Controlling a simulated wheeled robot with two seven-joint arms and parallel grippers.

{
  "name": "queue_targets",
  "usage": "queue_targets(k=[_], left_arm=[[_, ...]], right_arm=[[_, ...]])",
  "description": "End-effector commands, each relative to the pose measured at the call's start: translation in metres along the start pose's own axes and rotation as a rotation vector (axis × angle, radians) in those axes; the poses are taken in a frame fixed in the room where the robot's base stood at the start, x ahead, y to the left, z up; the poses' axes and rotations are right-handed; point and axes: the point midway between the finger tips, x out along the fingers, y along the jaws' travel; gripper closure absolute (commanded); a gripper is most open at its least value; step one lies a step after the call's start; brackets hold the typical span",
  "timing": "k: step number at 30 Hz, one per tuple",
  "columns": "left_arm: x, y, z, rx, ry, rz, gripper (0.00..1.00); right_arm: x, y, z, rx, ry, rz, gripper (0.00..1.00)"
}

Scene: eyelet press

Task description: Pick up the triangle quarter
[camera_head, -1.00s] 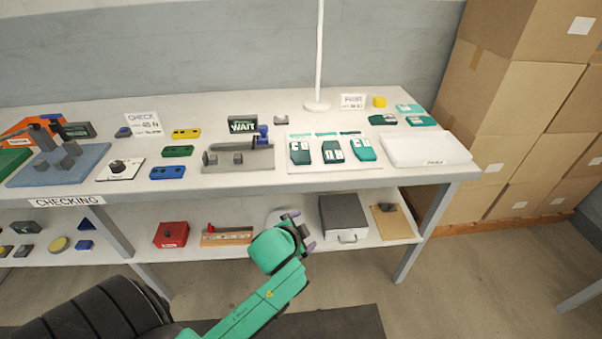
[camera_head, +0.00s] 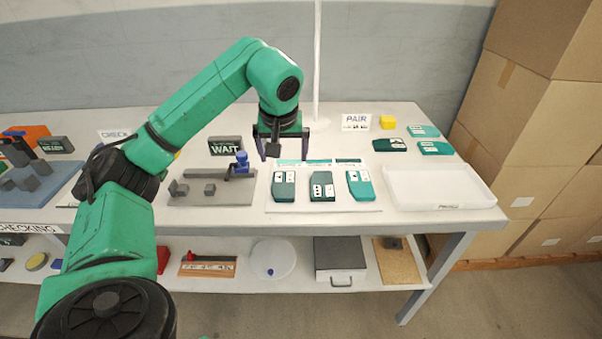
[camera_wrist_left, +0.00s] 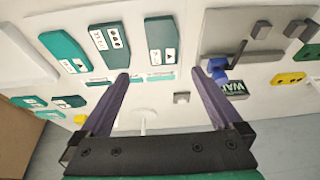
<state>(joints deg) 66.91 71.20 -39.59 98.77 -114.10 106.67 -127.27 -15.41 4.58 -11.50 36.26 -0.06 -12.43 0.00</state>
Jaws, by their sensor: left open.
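Three teal quarter pieces lie in a row on a white board (camera_head: 330,208): the left one (camera_head: 284,186), the middle one (camera_head: 321,188) and the right one (camera_head: 359,187). Their white labels carry small dark marks. The middle piece shows several dots in the left wrist view (camera_wrist_left: 110,48). My left gripper (camera_head: 285,158) is open and empty, pointing down above the back edge of the board, behind the left piece. My right gripper is out of view.
More teal pieces (camera_head: 389,145) lie at the back right, near a yellow block (camera_head: 388,122) and the PAIR sign (camera_head: 355,122). A white tray (camera_head: 440,201) stands right of the board. A grey fixture (camera_head: 215,193) with a blue part and a WAIT sign (camera_head: 225,145) stand left.

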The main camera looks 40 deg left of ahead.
Motion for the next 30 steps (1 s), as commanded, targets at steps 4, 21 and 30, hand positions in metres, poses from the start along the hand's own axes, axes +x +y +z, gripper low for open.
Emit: queue_targets(k=[4,21,30], left_arm=[[0.032,-0.001,0.001,0.002,-0.006,-0.007,0.00],[0.137,0.002,-0.003,0.004,-0.004,0.002,0.00],[0.142,0.002,-0.002,0.003,-0.002,0.003,0.23]], right_arm=[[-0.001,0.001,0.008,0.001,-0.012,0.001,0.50],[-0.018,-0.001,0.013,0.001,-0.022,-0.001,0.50],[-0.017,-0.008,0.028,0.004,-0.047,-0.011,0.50]])
